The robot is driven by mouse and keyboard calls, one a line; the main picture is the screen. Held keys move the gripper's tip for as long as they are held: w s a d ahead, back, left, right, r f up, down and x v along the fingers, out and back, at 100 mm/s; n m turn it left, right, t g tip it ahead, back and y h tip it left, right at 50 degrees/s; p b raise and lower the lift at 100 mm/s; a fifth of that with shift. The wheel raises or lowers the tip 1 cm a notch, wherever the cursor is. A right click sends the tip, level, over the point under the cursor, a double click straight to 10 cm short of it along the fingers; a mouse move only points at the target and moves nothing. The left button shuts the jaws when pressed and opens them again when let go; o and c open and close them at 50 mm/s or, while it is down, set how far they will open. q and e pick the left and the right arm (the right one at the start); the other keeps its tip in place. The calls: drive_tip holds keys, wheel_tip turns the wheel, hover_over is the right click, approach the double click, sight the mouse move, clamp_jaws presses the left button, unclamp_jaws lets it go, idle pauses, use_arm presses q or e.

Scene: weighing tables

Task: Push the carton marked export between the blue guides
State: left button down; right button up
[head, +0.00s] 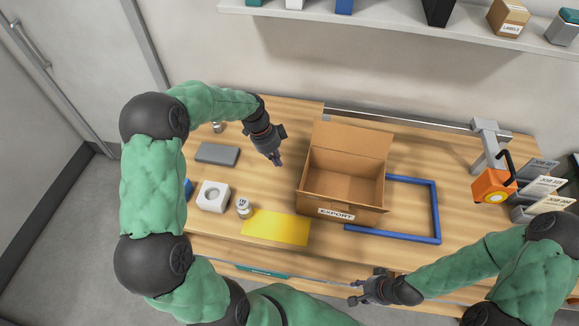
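The open cardboard carton marked EXPORT (320,197) stands on the table with its back flap raised. The blue guides (437,212) form a frame open toward the carton, to its right. The carton's right side is at the left ends of the guides and hides part of them. My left gripper (277,160) points down to the left of the carton, apart from it. Its fingertips look close together with nothing visible between them. My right gripper (355,292) is at the table's front edge, in front of the carton, with its fingers spread and empty.
A yellow mat (277,227), a small weight (243,208), a white block (213,195) and a grey slab (217,154) lie left of the carton. An orange device (491,187) on a post and card holders (543,187) stand at the right. A shelf (390,20) runs above.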

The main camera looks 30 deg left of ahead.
use_arm(q)
drive_tip(key=b+x, duration=0.1)
drive_tip(key=x, duration=0.8)
drive_tip(key=shift+f, duration=0.2)
drive_tip(key=d, duration=0.1)
drive_tip(key=w+d, duration=0.1)
drive_tip(key=d, duration=0.1)
drive_tip(key=shift+d, duration=0.1)
drive_tip(key=shift+w+d, duration=0.1)
drive_tip(key=shift+d, duration=0.3)
drive_tip(key=b, duration=0.3)
approach(357, 195)
drive_tip(key=x, duration=0.5)
drive_tip(key=shift+r, duration=0.15)
drive_tip(key=w+v, duration=0.1)
drive_tip(key=v, duration=1)
drive_tip(key=shift+s+a+r, duration=0.2)
drive_tip(key=shift+s+r, duration=0.15)
drive_tip(key=shift+s, duration=0.15)
